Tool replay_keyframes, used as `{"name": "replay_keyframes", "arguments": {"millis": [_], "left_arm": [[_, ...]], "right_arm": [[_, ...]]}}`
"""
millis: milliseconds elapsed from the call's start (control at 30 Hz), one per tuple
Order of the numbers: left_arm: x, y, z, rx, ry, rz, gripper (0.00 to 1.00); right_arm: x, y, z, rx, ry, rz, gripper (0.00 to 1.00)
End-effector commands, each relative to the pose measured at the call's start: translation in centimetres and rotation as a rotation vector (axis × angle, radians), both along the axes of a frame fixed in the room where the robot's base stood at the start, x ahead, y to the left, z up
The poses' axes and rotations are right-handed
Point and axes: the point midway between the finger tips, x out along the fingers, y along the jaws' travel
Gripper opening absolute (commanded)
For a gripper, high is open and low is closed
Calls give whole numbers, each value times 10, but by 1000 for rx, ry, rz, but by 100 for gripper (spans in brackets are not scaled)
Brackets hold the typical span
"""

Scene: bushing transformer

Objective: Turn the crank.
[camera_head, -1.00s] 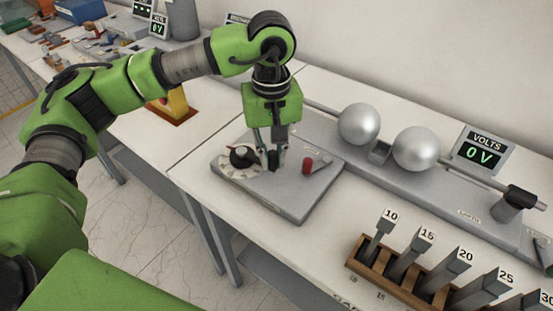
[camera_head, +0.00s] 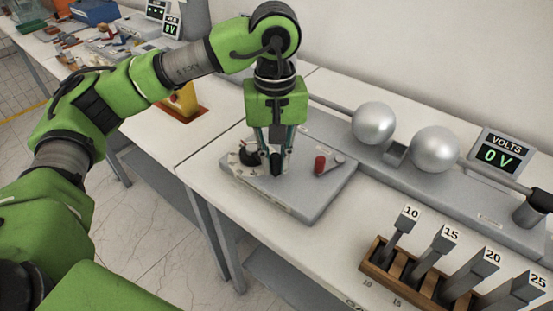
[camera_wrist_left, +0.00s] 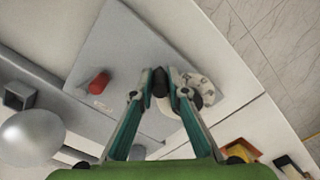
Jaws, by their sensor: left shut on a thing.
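A grey panel (camera_head: 300,200) lies on the bench. On its left part is a pale marked dial with a black hub (camera_head: 249,156). My left gripper (camera_head: 276,163) points down just right of that hub. Its fingertips are closed together on a small dark piece, seemingly the crank's black handle (camera_wrist_left: 160,84); the fingers hide most of it. In the left wrist view the dial (camera_wrist_left: 190,78) is right beside the fingertips. A red knob (camera_head: 320,163) on a short grey lever stands apart to the right. My right gripper is not in view.
Two silver spheres (camera_head: 374,123) (camera_head: 435,149) stand behind the panel. A display reads 0 volts (camera_head: 497,155). A wooden rack (camera_head: 372,262) with numbered pieces stands at the front right. A yellow object (camera_head: 182,101) is on the bench to the left.

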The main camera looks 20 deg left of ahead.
Motion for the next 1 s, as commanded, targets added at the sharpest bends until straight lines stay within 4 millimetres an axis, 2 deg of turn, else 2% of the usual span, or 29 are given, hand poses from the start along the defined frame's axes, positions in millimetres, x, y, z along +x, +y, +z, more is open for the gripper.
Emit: {"name": "replay_keyframes", "arguments": {"millis": [100,133,167,200,500,633,767,1000], "left_arm": [[1,3,1,6,-4,7,0],[1,3,1,6,-4,7,22],[1,3,2,5,-3,7,30],[1,3,1,5,-3,7,32],[1,1,1,2,-2,3,32],[1,1,9,2,-4,4,32],[2,1,31,1,-6,4,32],[1,3,84,2,-7,6,32]], "right_arm": [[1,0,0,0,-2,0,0],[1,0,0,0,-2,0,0],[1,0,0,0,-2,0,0],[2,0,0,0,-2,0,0],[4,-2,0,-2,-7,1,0],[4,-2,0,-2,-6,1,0],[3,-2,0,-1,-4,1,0],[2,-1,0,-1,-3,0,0]]}}
